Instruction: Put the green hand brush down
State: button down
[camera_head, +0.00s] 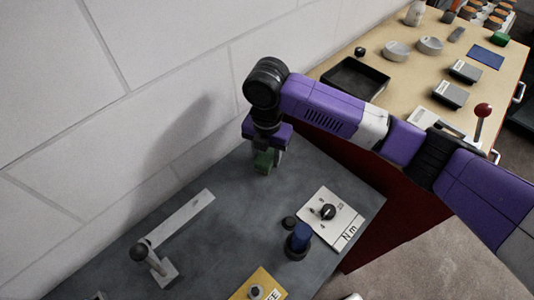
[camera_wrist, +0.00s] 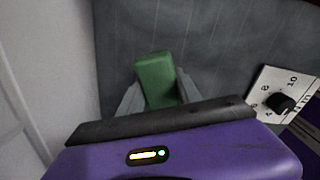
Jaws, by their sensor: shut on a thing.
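The green hand brush (camera_wrist: 154,78) is between the fingers of my gripper (camera_wrist: 152,98) in the wrist view. In the head view the green brush (camera_head: 264,161) shows at the lower end of my gripper (camera_head: 266,152), over the back part of the dark grey bench top (camera_head: 235,210) near the wall. My gripper points down and is shut on the brush. I cannot tell whether the brush touches the bench top. Its lower side is hidden.
A white dial plate (camera_head: 335,222) with a black knob lies right of the brush. A blue knob (camera_head: 299,240), a yellow plate (camera_head: 258,287) and a lever (camera_head: 158,262) are nearer the front. The wall (camera_head: 150,120) is close behind. Bare bench surrounds the brush.

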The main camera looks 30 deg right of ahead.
jog(key=shift+f, duration=0.1)
jog(key=c, duration=0.8)
grip_release()
jog(key=shift+c, duration=0.2)
notch_tip(320, 180, up, 12)
jog(key=b, duration=0.1)
jog(key=shift+s, duration=0.1)
